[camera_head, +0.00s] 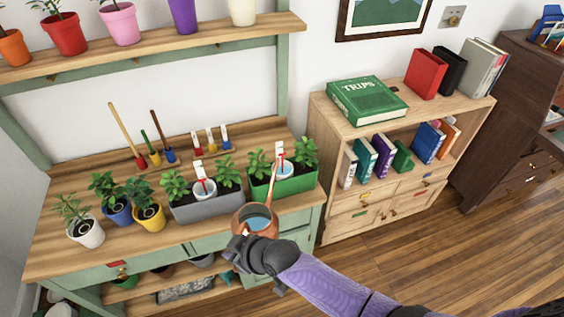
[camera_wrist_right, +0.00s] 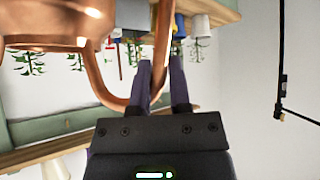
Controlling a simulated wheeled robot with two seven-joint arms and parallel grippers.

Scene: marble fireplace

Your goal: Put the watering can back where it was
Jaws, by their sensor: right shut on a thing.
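The copper watering can (camera_head: 241,222) is in the air in front of the potting bench's front edge, below the green planter. Its open top shows a blue-grey inside, and its thin spout points up toward the planter. My right gripper (camera_head: 243,246) is at the near side of the can, shut on its handle. In the right wrist view the can's shiny copper body (camera_wrist_right: 50,22) fills the upper left, and its curved handle (camera_wrist_right: 94,76) runs to the fingers of my right gripper (camera_wrist_right: 163,72). My left gripper is out of view.
The wooden potting bench (camera_head: 60,247) holds a grey planter (camera_head: 207,208), a green planter (camera_head: 297,184), several potted plants and small tools. A shelf (camera_head: 150,47) with pots hangs above. A bookcase (camera_head: 326,143) stands to the right. The floor (camera_head: 450,250) there is clear.

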